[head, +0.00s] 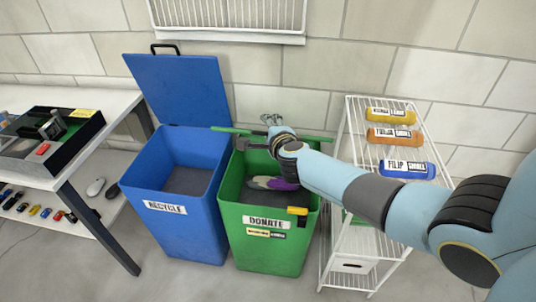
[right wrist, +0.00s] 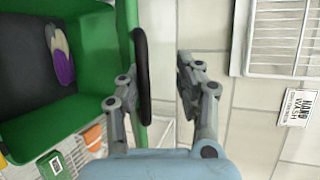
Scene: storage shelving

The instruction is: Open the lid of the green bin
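The green bin (head: 270,245), labelled DONATE, stands open at the centre of the head view, with a purple and grey item (head: 272,183) inside. Its lid (head: 222,129) shows only as a thin green edge at the back, seemingly raised. My right gripper (head: 258,133) is at the bin's back edge, and the arm reaches over the bin's right side. In the right wrist view, the right gripper (right wrist: 155,72) is open. The black lid handle (right wrist: 141,75) lies between its fingers, nearer the left finger; contact is unclear. My left gripper is not in view.
The blue RECYCLE bin (head: 187,232) stands at the left with its lid (head: 185,90) up. A white wire rack (head: 350,115) with bottles is close on the right. A white table (head: 100,140) is at the far left, and a wire shelf (head: 228,20) hangs on the wall.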

